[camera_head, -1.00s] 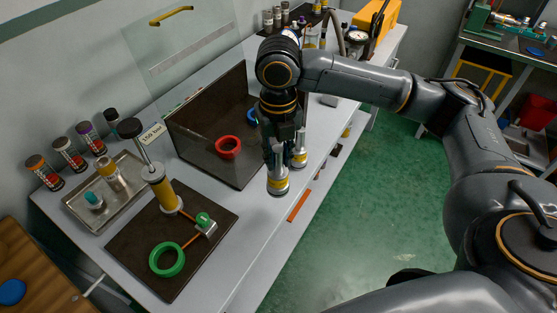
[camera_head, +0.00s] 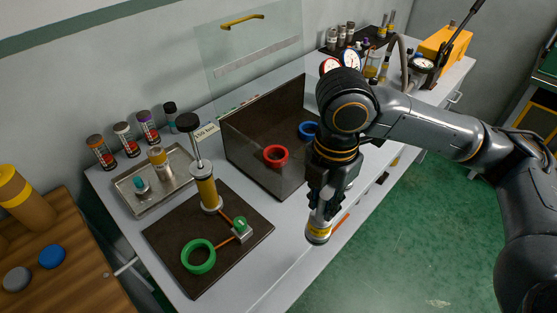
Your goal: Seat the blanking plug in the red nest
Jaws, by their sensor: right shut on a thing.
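The red nest (camera_head: 276,155) is a red ring on the dark floor of a clear-walled box on the bench. My right gripper (camera_head: 326,205) points down over the bench's front edge, to the right of and nearer than the red nest. It is shut on a silver cylinder with a yellow band (camera_head: 319,231), which I take for the blanking plug. The plug hangs nearly upright, outside the box and apart from the nest. The gripper partly hides its top. My left gripper is out of view.
The dark-based box (camera_head: 248,150) has a blue ring (camera_head: 308,130) behind the red one. A dark mat (camera_head: 165,240) holds a hand pump (camera_head: 207,190) and a green ring (camera_head: 198,257). A metal tray (camera_head: 180,180) and several bottles stand left. Gauges (camera_head: 350,58) stand behind my arm.

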